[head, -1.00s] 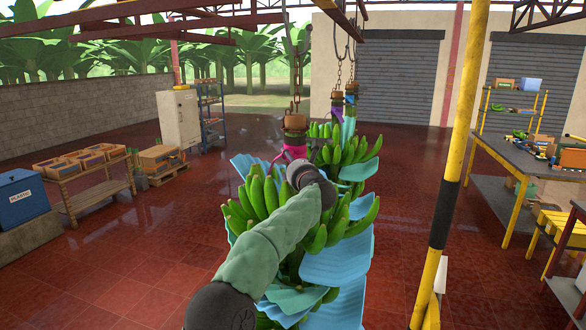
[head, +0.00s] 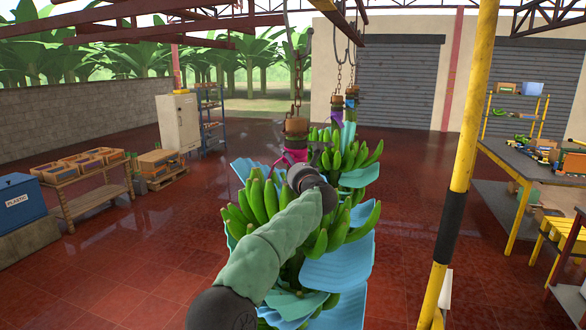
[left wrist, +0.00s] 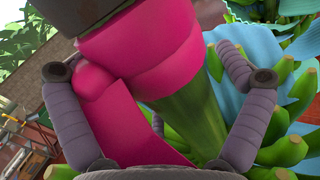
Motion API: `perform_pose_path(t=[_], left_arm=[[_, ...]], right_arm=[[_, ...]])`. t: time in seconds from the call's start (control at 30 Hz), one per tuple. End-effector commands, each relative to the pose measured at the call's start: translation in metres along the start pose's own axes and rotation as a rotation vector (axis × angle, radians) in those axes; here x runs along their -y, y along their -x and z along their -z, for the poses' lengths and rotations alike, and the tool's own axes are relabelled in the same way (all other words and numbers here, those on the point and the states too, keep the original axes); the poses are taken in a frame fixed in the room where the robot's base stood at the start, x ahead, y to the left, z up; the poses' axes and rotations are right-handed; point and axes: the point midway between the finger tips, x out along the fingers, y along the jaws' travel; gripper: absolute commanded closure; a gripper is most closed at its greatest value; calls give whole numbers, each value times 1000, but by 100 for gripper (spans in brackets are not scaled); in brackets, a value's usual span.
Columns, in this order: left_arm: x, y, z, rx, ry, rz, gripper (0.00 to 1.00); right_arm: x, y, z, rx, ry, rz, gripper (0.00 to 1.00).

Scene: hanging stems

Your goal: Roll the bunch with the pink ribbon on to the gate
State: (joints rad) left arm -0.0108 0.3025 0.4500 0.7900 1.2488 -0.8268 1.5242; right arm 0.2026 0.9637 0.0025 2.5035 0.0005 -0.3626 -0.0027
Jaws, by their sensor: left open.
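The near bunch of green bananas (head: 262,200) hangs from a chain, with blue sheets between its hands of fruit. Its stem carries a pink ribbon (head: 292,155) just under a brown collar (head: 296,127). In the left wrist view the pink ribbon (left wrist: 150,65) is wrapped around the green stem, with a knot and a hanging tail. My left gripper (left wrist: 142,65) is open, one finger on each side of the ribboned stem. Contact between fingers and stem is unclear. In the head view my left arm covers the gripper and part of the bunch. My right gripper is out of view.
More bunches (head: 350,155) hang close behind, one with a purple ribbon (head: 337,120). A yellow and black post (head: 450,215) stands to the right, before a workbench (head: 535,160). Crates on a bench (head: 85,165) and a blue bin (head: 22,203) are left. Red floor between is clear.

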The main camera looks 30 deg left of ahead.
Motion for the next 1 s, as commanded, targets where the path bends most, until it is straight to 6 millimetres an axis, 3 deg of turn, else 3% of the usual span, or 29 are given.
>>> perform_pose_path(t=[0.37, 1.0], left_arm=[[1, 10, -1, -1, 3, 2, 0], [1, 109, -1, 0, 2, 3, 0]], right_arm=[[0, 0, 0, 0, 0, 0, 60], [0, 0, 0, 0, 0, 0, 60]])
